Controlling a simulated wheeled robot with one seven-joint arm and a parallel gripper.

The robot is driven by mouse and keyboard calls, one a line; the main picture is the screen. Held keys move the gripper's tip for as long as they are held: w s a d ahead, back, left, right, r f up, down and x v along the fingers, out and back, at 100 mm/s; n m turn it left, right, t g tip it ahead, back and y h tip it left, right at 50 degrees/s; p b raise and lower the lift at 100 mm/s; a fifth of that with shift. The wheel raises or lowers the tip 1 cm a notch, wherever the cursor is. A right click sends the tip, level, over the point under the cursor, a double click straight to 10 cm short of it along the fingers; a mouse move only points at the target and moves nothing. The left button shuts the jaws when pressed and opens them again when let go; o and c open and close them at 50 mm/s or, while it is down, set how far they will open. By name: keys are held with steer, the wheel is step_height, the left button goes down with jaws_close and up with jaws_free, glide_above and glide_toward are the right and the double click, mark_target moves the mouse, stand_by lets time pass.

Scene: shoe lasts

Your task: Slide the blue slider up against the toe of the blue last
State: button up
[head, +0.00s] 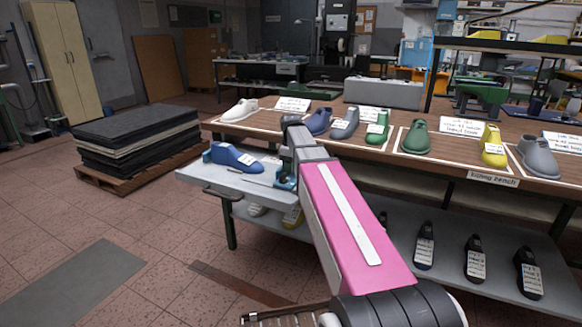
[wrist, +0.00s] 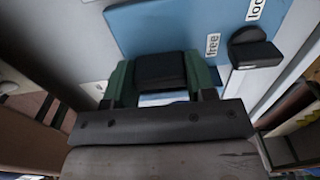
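The blue last (head: 235,157) lies on the pale side table with a white label on its side, its toe toward my gripper. My gripper (head: 288,172) is at the right end of that table, pointing down, to the right of the last and apart from it. In the wrist view, my gripper's green fingers (wrist: 160,88) stand either side of a black block (wrist: 160,68), over a blue plate (wrist: 150,25) that seems part of the blue slider. Whether the fingers press on the block I cannot tell. The slider is mostly hidden by my arm in the head view.
A black lever (wrist: 256,52) is on the blue plate beside a "free" label (wrist: 212,45); another label is cut off. The long bench (head: 345,145) behind holds several labelled lasts. More lasts stand on the lower shelf (head: 455,262). A pallet stack (head: 137,140) is at left.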

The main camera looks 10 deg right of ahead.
steer(key=shift+c, duration=0.9)
steer(key=w+a, duration=0.1)
steer(key=a, duration=0.1)
steer(key=w+a, duration=0.4)
steer(key=a, duration=0.1)
steer(key=shift+w, duration=0.1)
steer(key=o, duration=1.3)
step_height(320, 180, up, 11)
steer(key=shift+f, duration=0.1)
